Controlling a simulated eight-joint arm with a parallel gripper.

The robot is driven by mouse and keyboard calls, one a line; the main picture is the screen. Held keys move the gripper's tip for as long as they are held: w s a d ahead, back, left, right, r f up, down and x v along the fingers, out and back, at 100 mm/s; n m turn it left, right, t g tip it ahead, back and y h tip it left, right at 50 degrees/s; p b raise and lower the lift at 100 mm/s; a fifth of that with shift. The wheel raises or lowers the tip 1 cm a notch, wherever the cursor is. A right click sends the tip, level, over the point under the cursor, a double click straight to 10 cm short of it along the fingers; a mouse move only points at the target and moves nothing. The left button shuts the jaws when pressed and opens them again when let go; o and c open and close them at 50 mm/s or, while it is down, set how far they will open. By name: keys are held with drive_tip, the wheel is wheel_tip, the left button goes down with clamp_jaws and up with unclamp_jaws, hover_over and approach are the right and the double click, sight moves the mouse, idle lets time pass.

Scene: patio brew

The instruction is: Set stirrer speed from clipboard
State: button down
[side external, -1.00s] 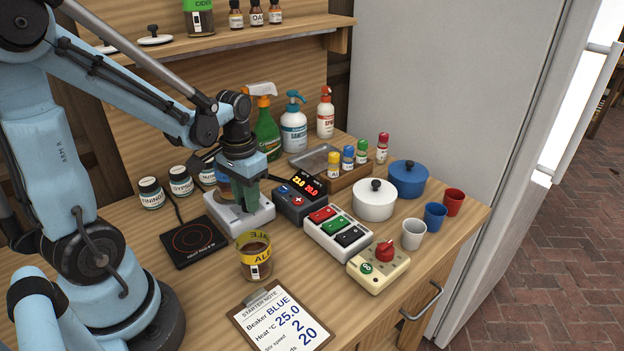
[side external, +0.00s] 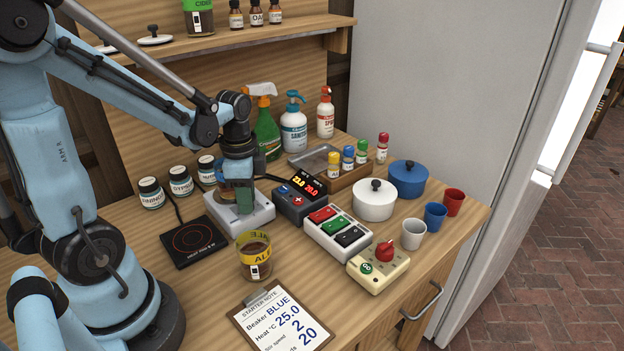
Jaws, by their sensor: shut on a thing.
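The clipboard (side external: 283,318) lies at the front of the bench. Its note reads Beaker BLUE, Heat 25.0, Stir speed 2 and a last line with 20. A white flat-topped unit (side external: 257,217) stands at the middle left. My gripper (side external: 243,203) points down over it and is shut on what looks like a brown-filled beaker (side external: 228,194), mostly hidden by the fingers. I cannot tell whether the beaker touches the unit. A cream box with a red knob (side external: 384,250) and a green button stands at the right front. The knob's setting is too small to read.
A yellow-banded ale beaker (side external: 254,262) stands in front of the white unit. A black hot plate (side external: 187,241) lies left of it. A display box (side external: 300,198) and a three-switch box (side external: 336,233) stand to its right, with pots (side external: 374,203) and cups (side external: 413,234) beyond.

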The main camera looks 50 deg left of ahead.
drive_tip(key=shift+m, duration=0.6)
drive_tip(key=c, duration=0.9)
unclamp_jaws()
drive_tip(key=shift+r, duration=6.05)
drive_tip(key=shift+w+d+f+n+t, duration=0.15)
drive_tip(key=shift+d+f+n+t, duration=0.4)
drive_tip(key=shift+d+n+t, duration=0.85)
drive_tip(key=shift+w+d+f+n+t, duration=0.2)
drive_tip(key=shift+d+f+n+t, duration=0.35)
drive_tip(key=shift+d+n+t, duration=0.85)
drive_tip(key=shift+w+d+f+n+t, duration=0.15)
drive_tip(key=shift+d+f+n+t, duration=0.55)
drive_tip(key=shift+d+n, duration=1.3)
